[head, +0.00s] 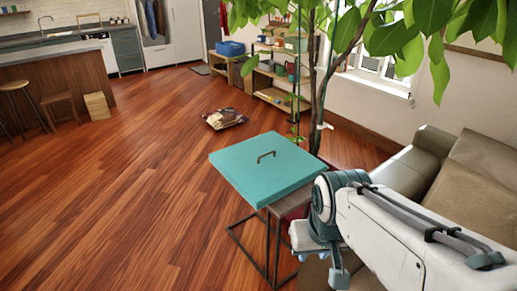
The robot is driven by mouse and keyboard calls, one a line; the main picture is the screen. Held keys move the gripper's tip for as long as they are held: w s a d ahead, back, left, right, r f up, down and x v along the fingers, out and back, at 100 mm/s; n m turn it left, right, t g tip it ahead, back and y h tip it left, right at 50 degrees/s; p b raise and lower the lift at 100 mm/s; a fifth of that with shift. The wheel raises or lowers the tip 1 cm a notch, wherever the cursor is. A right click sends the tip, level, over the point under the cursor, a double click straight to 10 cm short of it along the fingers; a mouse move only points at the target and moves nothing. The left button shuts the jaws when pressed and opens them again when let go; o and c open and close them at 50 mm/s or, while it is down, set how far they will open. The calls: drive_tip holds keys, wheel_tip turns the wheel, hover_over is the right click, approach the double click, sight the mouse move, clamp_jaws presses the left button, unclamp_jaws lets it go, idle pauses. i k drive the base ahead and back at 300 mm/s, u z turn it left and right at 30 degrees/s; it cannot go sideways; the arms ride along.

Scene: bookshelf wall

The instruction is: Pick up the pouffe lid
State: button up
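The pouffe lid (245,170) is a flat teal square with a small dark brown handle (266,156) on its top face. It lies level on a low side table with a thin black wire frame (267,245), and covers most of that table's top. My gripper (338,278) is at the end of my white and grey arm, which comes in from the right. It hangs low to the right of the lid, apart from the handle. Its fingers are too unclear to tell open from shut, and I see nothing held.
A leafy plant (322,70) rises just behind the lid, its leaves across the upper right. A beige sofa (465,185) stands at the right. A patterned item (224,118) lies on the wooden floor (120,190), which is clear at the left.

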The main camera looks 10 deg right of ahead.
sight(264, 169)
drive_tip(key=u, duration=0.9)
drive_tip(key=i, duration=2.95)
drive_tip(key=z, duration=3.75)
